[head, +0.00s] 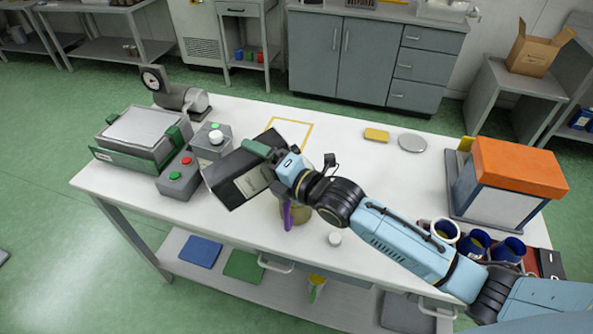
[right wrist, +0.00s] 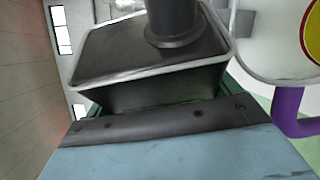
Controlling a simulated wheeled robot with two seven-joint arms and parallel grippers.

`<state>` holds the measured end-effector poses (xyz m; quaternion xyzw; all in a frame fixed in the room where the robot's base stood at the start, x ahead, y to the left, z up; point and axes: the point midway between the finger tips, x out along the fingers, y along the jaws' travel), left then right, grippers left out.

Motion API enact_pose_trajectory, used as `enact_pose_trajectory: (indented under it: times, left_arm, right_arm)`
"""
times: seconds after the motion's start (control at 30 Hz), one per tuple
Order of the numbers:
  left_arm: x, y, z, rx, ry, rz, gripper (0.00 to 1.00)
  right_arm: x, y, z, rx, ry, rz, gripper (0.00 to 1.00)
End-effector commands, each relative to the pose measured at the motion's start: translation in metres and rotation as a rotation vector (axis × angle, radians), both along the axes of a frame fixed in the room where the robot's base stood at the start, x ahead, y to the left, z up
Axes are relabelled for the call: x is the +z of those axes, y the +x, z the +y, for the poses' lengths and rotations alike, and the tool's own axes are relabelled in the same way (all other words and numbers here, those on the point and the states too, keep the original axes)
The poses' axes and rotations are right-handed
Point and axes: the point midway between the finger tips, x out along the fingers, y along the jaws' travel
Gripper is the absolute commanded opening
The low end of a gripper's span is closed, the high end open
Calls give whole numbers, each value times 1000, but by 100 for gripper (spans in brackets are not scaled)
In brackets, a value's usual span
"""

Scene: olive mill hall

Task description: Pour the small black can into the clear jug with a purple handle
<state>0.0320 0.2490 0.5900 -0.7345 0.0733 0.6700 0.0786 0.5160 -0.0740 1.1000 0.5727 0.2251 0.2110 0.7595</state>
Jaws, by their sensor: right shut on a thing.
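The black can (head: 238,172) is held tilted above the table by my right gripper (head: 268,152), which is shut on it. In the right wrist view the can (right wrist: 150,85) shows its top with a dark round neck. The clear jug with a purple handle (head: 289,216) stands on the table just below my gripper, mostly hidden by it and my wrist. The jug also shows at the right edge of the right wrist view, by its purple handle (right wrist: 290,112). I cannot tell whether anything flows from the can. My left gripper is not in view.
Control boxes (head: 180,176) and a scale (head: 142,135) stand at the left. A white cap (head: 335,239) lies near the front edge. An orange-topped box (head: 505,180) and blue mugs (head: 474,242) stand at the right. The back middle holds a yellow sponge (head: 376,135) and a grey disc (head: 412,143).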

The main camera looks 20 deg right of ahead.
Motion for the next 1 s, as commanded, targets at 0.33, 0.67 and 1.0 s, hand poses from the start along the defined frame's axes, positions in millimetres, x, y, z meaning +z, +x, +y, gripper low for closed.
enact_pose_trajectory:
  times: [0.33,0.67,1.0]
  left_arm:
    - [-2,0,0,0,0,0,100]
    - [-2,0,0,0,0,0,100]
    - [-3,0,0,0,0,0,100]
  right_arm:
    - [1,0,1,1,23,2,48]
    - [1,0,1,0,41,6,48]
    - [1,0,1,0,62,12,48]
